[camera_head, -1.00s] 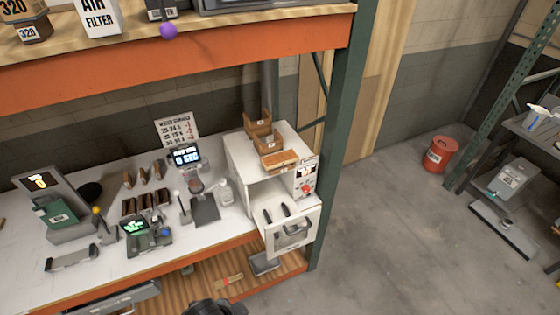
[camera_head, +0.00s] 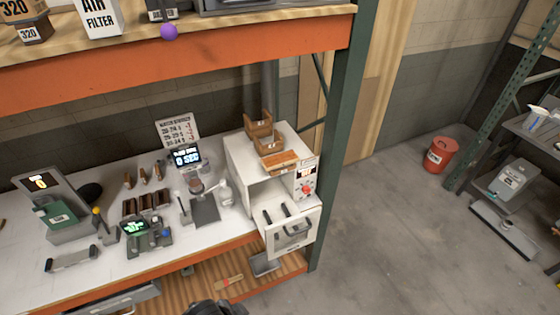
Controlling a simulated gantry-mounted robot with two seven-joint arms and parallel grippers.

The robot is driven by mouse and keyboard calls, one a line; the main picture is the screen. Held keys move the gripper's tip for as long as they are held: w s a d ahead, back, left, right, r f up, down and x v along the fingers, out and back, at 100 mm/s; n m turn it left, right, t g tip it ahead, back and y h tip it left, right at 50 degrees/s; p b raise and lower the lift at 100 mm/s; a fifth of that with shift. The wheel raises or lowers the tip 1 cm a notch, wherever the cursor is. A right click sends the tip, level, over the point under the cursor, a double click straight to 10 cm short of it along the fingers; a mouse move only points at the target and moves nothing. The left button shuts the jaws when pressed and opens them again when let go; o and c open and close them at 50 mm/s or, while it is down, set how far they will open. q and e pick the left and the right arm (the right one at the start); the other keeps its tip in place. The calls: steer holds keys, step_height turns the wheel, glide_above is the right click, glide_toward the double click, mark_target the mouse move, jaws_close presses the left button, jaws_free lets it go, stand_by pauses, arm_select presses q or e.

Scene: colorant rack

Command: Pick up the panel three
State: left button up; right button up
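Several small brown panels stand on the white workbench top. A lighter row (camera_head: 143,175) is at the back, and a darker row (camera_head: 146,201) is in front of it. No number is readable on them, so I cannot tell which is panel three. A dark rounded part of mine shows at the bottom edge, well in front of the bench. No gripper fingers are visible in this view.
A white oven (camera_head: 262,170) with its door (camera_head: 290,238) lowered stands at the bench's right end, wooden trays (camera_head: 265,135) on top. A small screen (camera_head: 187,157), a green device (camera_head: 147,236) and a scale stand (camera_head: 62,215) surround the panels. An orange shelf beam (camera_head: 200,60) runs above.

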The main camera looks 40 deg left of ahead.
arm_select(q)
steer(key=shift+o, duration=0.4)
steer(key=o, duration=1.1)
